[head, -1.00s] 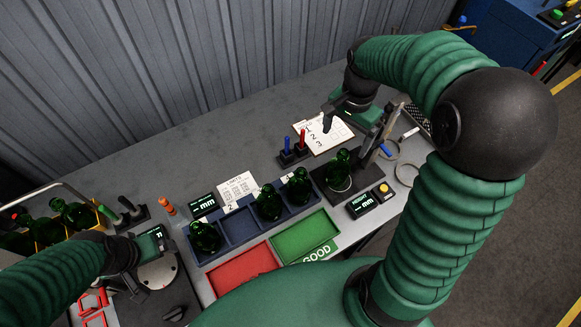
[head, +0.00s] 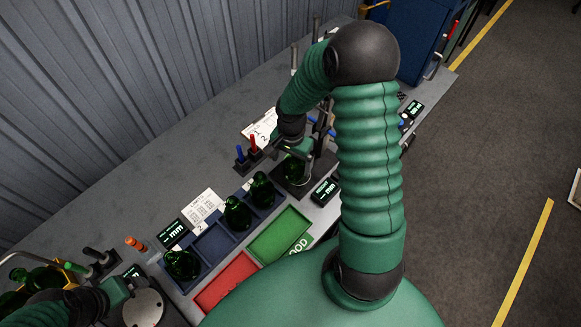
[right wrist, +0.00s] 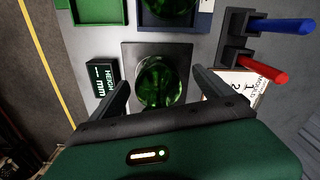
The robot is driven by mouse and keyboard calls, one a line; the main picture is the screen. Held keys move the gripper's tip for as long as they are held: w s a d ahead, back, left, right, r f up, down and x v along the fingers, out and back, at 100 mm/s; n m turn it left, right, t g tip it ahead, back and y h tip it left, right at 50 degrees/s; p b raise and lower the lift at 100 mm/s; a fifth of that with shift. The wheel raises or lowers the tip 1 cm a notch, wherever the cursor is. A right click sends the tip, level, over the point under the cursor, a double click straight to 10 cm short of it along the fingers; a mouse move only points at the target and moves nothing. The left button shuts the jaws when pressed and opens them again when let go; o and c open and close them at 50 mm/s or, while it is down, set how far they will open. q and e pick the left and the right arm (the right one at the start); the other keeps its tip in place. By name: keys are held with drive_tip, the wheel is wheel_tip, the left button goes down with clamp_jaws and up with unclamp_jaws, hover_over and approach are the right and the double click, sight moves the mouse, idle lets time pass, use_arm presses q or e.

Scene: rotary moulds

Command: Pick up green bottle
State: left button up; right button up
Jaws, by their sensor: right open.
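A dark green bottle (head: 296,172) stands on the black base plate (head: 318,174) of the height gauge. My right gripper (head: 297,152) is right at this bottle, partly covering it. In the right wrist view the bottle (right wrist: 162,84) lies between the two spread fingers of my right gripper (right wrist: 161,86), with gaps on both sides. More green bottles stand in the blue tray: one (head: 262,191), another (head: 237,213), and a third (head: 181,265). My left gripper (head: 122,288) is at the lower left, and its fingers are not clear.
A green tray (head: 280,235) and a red tray (head: 226,282) lie in front of the blue tray (head: 213,243). A blue and a red pen stand in a holder (head: 249,160) left of the gauge. A height display (head: 325,190) sits close by. A yellow crate with bottles is at far left.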

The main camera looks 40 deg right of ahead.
drive_tip(key=shift+s+d+f, duration=0.1)
drive_tip(key=shift+d+f, duration=0.3)
drive_tip(key=shift+d, duration=0.2)
drive_tip(key=shift+d+f, duration=0.4)
drive_tip(key=shift+d, duration=0.2)
drive_tip(key=shift+s, duration=0.1)
drive_tip(key=shift+c, duration=2.1)
drive_tip(key=shift+a, duration=0.3)
drive_tip(key=shift+c, duration=1.2)
drive_tip(key=shift+w+a+r, duration=0.1)
drive_tip(key=shift+w+a, duration=0.1)
drive_tip(key=shift+a, duration=0.15)
drive_tip(key=c, duration=0.5)
drive_tip(key=shift+c, duration=2.3)
drive_tip(key=shift+d, duration=0.2)
drive_tip(key=shift+c, duration=1.1)
use_arm(q)
drive_tip(key=shift+s+d+r, duration=0.1)
drive_tip(key=shift+d+r, duration=0.1)
drive_tip(key=shift+d, duration=0.9)
use_arm(e)
drive_tip(key=shift+s+d, duration=0.1)
drive_tip(key=shift+d, duration=0.15)
